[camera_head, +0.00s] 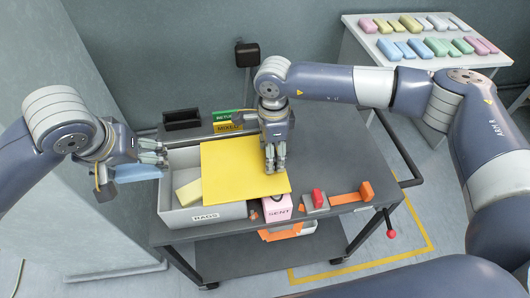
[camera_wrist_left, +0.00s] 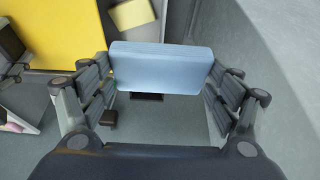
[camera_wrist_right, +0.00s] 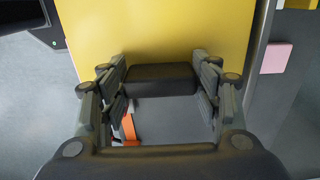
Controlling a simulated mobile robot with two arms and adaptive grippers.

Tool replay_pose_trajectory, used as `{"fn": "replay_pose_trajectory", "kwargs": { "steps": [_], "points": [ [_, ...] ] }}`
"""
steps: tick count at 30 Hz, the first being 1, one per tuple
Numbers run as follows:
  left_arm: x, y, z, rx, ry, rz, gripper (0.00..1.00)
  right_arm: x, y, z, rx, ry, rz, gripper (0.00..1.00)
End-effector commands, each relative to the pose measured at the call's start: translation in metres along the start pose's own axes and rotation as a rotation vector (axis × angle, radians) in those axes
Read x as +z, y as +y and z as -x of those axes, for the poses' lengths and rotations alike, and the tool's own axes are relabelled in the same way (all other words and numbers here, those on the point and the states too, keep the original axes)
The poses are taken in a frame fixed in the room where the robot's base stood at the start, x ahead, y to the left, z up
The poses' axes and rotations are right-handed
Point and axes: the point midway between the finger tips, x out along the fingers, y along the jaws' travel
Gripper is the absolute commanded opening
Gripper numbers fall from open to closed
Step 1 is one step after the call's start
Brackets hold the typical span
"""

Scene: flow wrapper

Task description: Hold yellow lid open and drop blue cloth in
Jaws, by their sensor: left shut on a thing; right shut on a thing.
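The blue cloth (camera_head: 137,173), a thick folded pad, is held between the fingers of my left gripper (camera_head: 158,154), at the left side of the grey RAGS bin (camera_head: 207,215). It spans both fingers in the left wrist view (camera_wrist_left: 160,68). The yellow lid (camera_head: 232,168) is a flat panel over the right part of the bin, leaving the left part uncovered. My right gripper (camera_head: 275,163) is at the lid's right edge, shut on its dark handle (camera_wrist_right: 160,77). The lid's exact tilt is hard to tell.
A pale yellow cloth (camera_head: 188,193) lies in the bin. A black tray (camera_head: 182,119) and green and yellow signs (camera_head: 229,127) stand behind. A pink SENT box (camera_head: 277,210) and red-handled device (camera_head: 318,198) sit right. A side table (camera_head: 390,62) holds coloured pads.

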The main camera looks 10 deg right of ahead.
Motion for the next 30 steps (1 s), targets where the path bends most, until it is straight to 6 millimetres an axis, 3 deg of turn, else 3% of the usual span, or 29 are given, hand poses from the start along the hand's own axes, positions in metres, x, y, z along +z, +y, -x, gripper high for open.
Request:
{"fn": "replay_pose_trajectory", "kwargs": {
  "steps": [15,30],
  "points": [
    [0.001,0.0,-0.004,0.0,0.0,0.0,0.7,-0.032,0.001,-0.002,0.003,0.005,-0.002,0.3],
    [0.002,0.0,-0.004,0.0,0.0,0.0,0.7,-0.035,0.001,-0.001,0.004,0.005,-0.002,0.3]
  ]
}}
